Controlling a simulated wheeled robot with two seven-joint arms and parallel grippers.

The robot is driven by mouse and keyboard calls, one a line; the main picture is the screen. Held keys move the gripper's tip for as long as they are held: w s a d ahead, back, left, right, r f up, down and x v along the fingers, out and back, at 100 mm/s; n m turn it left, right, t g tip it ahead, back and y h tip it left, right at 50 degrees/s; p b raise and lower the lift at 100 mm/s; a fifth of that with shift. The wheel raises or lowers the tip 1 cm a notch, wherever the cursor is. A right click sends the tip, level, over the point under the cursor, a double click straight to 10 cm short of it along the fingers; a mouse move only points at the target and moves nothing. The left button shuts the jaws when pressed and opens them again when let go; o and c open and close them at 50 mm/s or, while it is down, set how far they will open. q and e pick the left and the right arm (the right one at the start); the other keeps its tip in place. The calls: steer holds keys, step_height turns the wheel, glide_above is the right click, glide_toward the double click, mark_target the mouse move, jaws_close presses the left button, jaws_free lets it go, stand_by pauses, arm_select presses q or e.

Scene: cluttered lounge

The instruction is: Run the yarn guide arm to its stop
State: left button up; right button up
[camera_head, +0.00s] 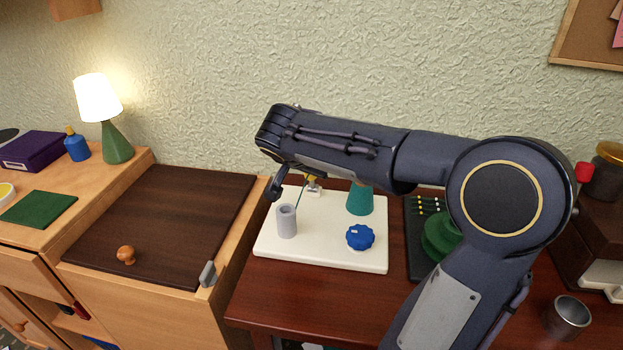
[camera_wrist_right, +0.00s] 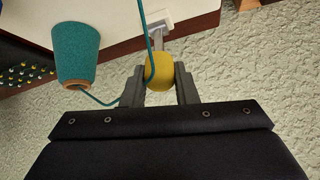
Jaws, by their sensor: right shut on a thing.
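The yarn guide arm is a short grey lever (camera_wrist_right: 157,40) with a yellow knob (camera_wrist_right: 160,76), on a pale mount (camera_wrist_right: 172,19) at the edge of the white board (camera_head: 325,256). My right gripper (camera_wrist_right: 159,70) is shut on the yellow knob, one finger on each side. In the head view the knob (camera_head: 313,179) shows only partly beneath my right forearm. A teal yarn cone (camera_head: 360,200) stands on the board, and its teal thread (camera_wrist_right: 149,50) runs past the knob. A grey cylinder (camera_head: 287,221) and a blue dial (camera_head: 360,237) are also on the board. My left gripper is out of view.
A dark tray (camera_head: 414,262) with a green round object (camera_head: 441,237) lies right of the board. A metal cup (camera_head: 567,317) stands at the right front. The textured wall is close behind. A lit lamp (camera_head: 115,140) stands at the left.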

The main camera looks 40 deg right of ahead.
steer(key=shift+s+a+f, duration=0.25)
steer(key=shift+a+f, duration=0.05)
stand_by(0.4)
steer(key=o, duration=1)
steer(key=shift+r, duration=0.1)
steer(key=p+v, duration=0.1)
steer(key=v, duration=0.6)
steer(key=shift+s+a+r, duration=0.1)
steer(key=shift+a+r, duration=0.1)
steer(key=shift+r, duration=0.1)
steer(key=shift+a+f, duration=0.1)
